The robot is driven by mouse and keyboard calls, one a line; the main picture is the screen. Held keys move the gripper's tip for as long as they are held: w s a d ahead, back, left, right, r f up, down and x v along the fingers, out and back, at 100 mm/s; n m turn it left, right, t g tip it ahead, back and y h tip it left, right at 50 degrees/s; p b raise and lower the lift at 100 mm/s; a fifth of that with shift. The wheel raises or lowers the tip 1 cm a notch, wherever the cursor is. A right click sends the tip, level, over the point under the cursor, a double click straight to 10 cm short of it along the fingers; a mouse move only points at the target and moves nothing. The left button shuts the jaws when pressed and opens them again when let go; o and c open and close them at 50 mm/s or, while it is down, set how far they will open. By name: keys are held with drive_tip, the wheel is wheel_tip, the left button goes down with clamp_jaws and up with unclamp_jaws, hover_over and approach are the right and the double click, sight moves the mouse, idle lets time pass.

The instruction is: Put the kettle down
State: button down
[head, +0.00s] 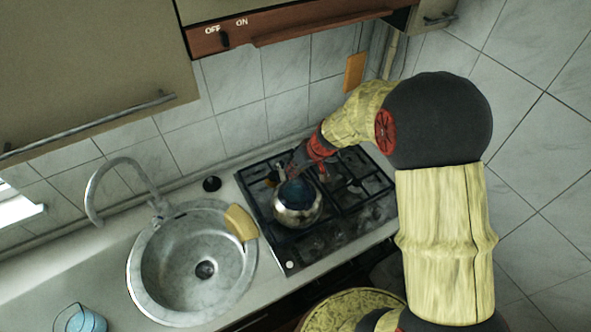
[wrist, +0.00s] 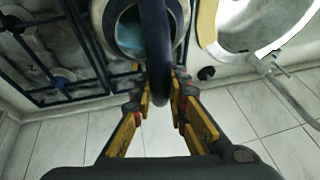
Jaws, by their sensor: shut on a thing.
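The kettle (head: 298,204) is a round, shiny metal pot with a dark bluish top, seen over the left part of the black gas hob (head: 372,208). In the wrist view the kettle (wrist: 97,18) is at the top, with its dark curved handle (wrist: 155,50) running down between my fingers. My gripper (wrist: 160,88) is shut on this handle. In the head view my gripper (head: 291,168) reaches the kettle from behind and above. I cannot tell whether the kettle's base touches the grate, since its underside is hidden.
A round metal sink (head: 165,268) with a tap (head: 125,165) lies left of the hob. A yellow sponge-like block (head: 241,222) sits on the sink's right rim. A blue cup (head: 80,319) stands at the lower left. The right side of the hob is free of pots.

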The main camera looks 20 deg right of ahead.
drive_tip(key=shift+f+b, duration=0.35)
drive_tip(key=shift+b, duration=0.4)
drive_tip(key=c, duration=1.9)
unclamp_jaws()
drive_tip(key=shift+o, duration=0.8)
